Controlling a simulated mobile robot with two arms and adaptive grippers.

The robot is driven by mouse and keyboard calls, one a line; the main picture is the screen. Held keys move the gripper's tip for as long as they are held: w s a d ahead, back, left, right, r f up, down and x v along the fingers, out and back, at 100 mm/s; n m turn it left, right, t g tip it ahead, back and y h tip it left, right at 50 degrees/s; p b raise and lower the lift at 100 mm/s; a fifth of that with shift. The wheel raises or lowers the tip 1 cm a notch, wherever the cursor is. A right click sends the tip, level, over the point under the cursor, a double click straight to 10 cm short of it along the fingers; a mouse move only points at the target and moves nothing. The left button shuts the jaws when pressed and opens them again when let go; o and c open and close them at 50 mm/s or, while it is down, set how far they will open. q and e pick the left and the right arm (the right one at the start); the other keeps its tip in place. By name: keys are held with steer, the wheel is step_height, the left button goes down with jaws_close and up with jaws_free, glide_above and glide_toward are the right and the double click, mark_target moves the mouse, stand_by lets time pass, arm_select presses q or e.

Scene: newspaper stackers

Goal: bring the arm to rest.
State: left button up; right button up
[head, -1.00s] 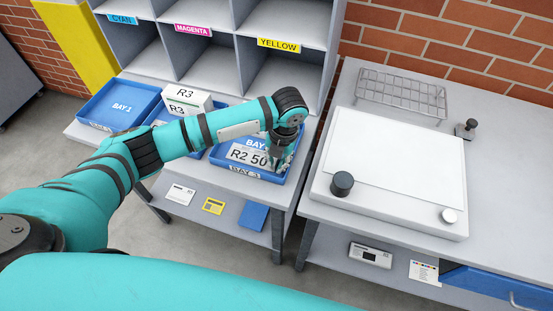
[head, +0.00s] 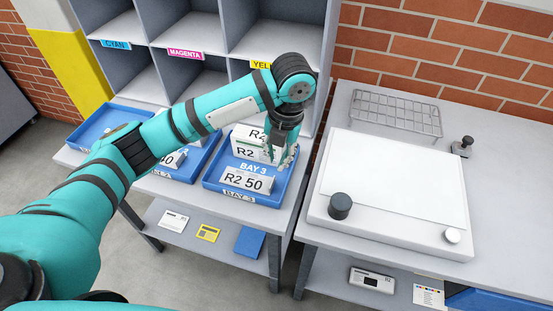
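My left arm comes in from the left across the shelf bench. Its gripper (head: 281,154) points down over the blue Bay 3 tray (head: 213,184), beside the upper part of a white box marked R2 (head: 245,145). The fingertips look spread, with nothing held between them. A second white box marked R2 50 (head: 246,181) lies in front in the same tray. My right gripper is not in view.
Blue trays (head: 100,125) stand to the left, partly hidden by my arm. Cubbies labelled cyan, magenta and yellow (head: 277,45) rise behind. To the right, a bench holds a white board (head: 395,185), a wire rack (head: 396,113) and a small dark-knobbed object (head: 463,146).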

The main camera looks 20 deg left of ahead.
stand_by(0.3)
arm_select(q)
steer(key=s+d+f+n+t+h, duration=0.2)
steer(key=s+d+f+n+h, duration=0.4)
steer(key=s+f+n, duration=0.7)
steer(key=s+a+f+n+t+y, duration=0.1)
steer(key=s+a+n+y, duration=0.1)
steer(key=s+a+n, duration=0.65)
steer(key=s+a+n+t+y, duration=0.15)
steer(key=a+n, duration=0.35)
steer(key=n, duration=0.8)
step_height(320, 180, down, 26)
steer(key=s+g, duration=0.2)
steer(key=s+a+f+g+y, duration=0.1)
steer(key=s+a+f, duration=0.2)
steer(key=s+f, duration=1.3)
steer(key=shift+a+f+b, duration=0.2)
steer(key=shift+f+b, duration=0.2)
steer(key=shift+f, duration=0.2)
